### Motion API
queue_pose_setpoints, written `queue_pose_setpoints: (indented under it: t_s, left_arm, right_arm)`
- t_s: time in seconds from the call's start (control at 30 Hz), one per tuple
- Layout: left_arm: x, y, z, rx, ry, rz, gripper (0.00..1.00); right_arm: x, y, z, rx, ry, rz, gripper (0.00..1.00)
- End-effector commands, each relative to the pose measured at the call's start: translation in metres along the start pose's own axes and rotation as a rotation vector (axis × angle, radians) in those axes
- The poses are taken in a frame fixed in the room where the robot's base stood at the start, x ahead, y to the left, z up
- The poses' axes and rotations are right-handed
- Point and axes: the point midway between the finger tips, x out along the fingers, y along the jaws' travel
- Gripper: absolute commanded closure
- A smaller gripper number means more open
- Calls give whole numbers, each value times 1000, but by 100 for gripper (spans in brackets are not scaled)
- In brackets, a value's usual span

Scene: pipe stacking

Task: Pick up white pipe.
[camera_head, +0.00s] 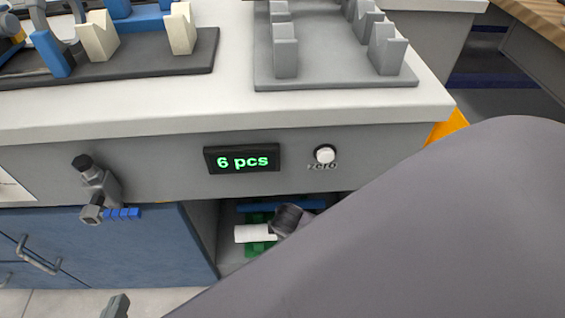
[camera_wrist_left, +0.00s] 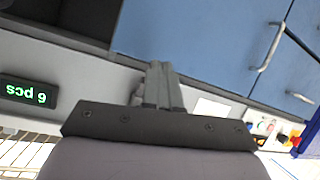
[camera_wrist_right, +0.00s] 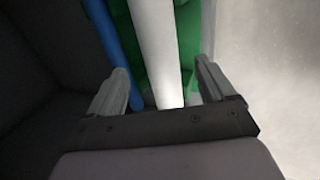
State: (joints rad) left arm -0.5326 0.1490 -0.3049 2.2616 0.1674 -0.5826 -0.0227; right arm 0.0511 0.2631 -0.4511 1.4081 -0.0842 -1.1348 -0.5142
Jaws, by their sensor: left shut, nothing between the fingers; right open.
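The white pipe (camera_head: 255,233) lies on a green support (camera_head: 258,248) in the opening under the bench. In the right wrist view the white pipe (camera_wrist_right: 158,55) runs away between the two fingers of my right gripper (camera_wrist_right: 160,85). That gripper is open, with no visible contact on the pipe. In the head view my right gripper (camera_head: 289,219) is partly hidden behind my right arm, at the pipe's right end. My left gripper (camera_wrist_left: 160,85) is shut and empty in front of the bench. In the head view only its tip (camera_head: 117,306) shows at the bottom edge.
A blue pipe (camera_wrist_right: 115,55) lies beside the white one. The dark compartment wall (camera_wrist_right: 35,80) is close on the left. The bench front has a "6 pcs" display (camera_head: 242,159) and a zero button (camera_head: 325,154). Blue cabinet doors (camera_head: 110,250) stand left of the opening.

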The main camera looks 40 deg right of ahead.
Motion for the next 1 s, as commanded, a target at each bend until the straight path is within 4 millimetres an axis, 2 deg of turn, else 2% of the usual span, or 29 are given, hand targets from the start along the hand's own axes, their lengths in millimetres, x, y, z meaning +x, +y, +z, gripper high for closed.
queue_pose_setpoints:
  t_s: [0.33,0.7,0.73,0.77,0.9,0.93,1.0]
  left_arm:
    - [18,17,5,-101,39,103,100]
    - [20,22,2,-125,47,128,100]
    - [20,22,2,-125,47,128,100]
    - [20,22,2,-125,47,128,100]
    - [20,22,2,-124,47,128,100]
    - [20,22,2,-124,47,128,100]
    - [20,22,2,-124,47,128,100]
  right_arm:
    - [43,-2,1,2,2,1,17]
    - [48,-1,1,1,3,1,17]
    - [48,-1,1,1,3,1,20]
    - [48,-1,1,1,3,1,30]
    - [48,-1,1,1,3,1,76]
    - [48,-1,1,1,3,1,82]
    - [48,-1,1,1,4,2,82]
